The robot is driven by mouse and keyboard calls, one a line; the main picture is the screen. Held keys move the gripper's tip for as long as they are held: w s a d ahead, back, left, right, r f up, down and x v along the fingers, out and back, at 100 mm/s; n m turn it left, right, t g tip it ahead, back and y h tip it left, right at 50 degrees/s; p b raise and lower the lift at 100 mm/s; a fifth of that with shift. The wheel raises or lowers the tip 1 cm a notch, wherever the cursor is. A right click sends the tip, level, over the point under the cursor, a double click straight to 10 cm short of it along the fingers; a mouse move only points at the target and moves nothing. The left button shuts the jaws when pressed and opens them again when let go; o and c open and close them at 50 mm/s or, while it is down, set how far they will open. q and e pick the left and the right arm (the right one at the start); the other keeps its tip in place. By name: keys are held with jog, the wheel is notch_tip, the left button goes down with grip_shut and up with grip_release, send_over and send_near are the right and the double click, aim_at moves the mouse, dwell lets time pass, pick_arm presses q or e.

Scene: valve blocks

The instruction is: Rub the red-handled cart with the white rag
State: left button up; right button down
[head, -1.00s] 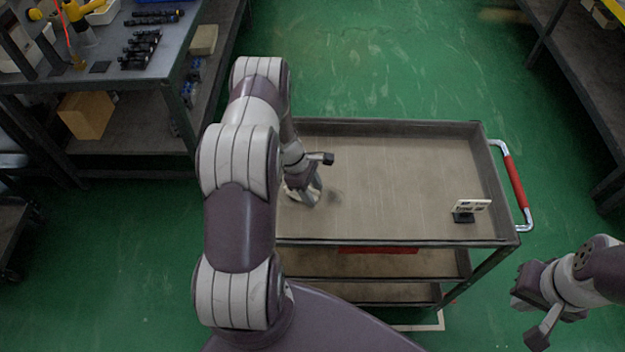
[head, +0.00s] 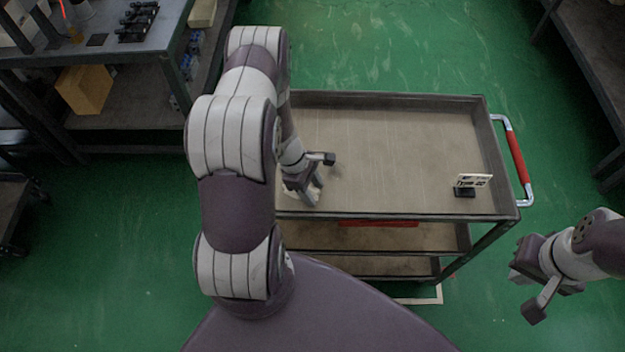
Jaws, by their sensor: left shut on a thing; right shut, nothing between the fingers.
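The red-handled cart (head: 400,150) stands in front of me, with a grey-brown top tray and two lower shelves. Its red handle (head: 516,157) is on the right end. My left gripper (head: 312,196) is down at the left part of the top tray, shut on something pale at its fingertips. That pale thing looks like the white rag, but it is mostly hidden by the fingers. My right gripper (head: 523,290) is shut and empty, out over the floor to the right of the cart's front corner.
A small sign on a black stand (head: 466,188) sits at the right of the top tray. A workbench (head: 130,60) with black parts stands at the upper left. A dark bench (head: 590,70) stands at the right. Green floor (head: 400,45) behind the cart is clear.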

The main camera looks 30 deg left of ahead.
aim_at(305, 145)
pick_arm(q)
jog(key=shift+s+a+f, duration=0.1)
jog(key=shift+s+a, duration=0.15)
jog(key=shift+a, duration=0.3)
jog(key=shift+s+a, duration=0.25)
jog(key=shift+a, duration=0.25)
jog(key=w+a, duration=0.2)
jog(key=w, duration=0.1)
jog(key=shift+p, duration=0.35)
jog(key=shift+w+a+b, duration=0.2)
jog(key=shift+w+a, duration=0.25)
jog(key=shift+w, duration=0.35)
jog(key=shift+w+a+b, duration=0.2)
jog(key=shift+w+a, duration=0.25)
jog(key=shift+w, duration=0.3)
jog(key=shift+w+a+f+b, duration=0.1)
jog(key=shift+w+a+b, duration=0.35)
jog(key=shift+w, duration=0.45)
jog(key=shift+w+a, duration=0.45)
jog(key=shift+w, duration=0.15)
jog(key=shift+w+a+b, duration=0.15)
jog(key=shift+w+b, duration=0.15)
jog(key=shift+b, duration=0.05)
jog(key=shift+w+a+b, duration=0.35)
jog(key=shift+w, duration=0.2)
jog(key=shift+w+a+b, duration=0.3)
jog(key=shift+w, duration=0.2)
jog(key=shift+w+r, duration=0.1)
jog(key=shift+r, duration=0.1)
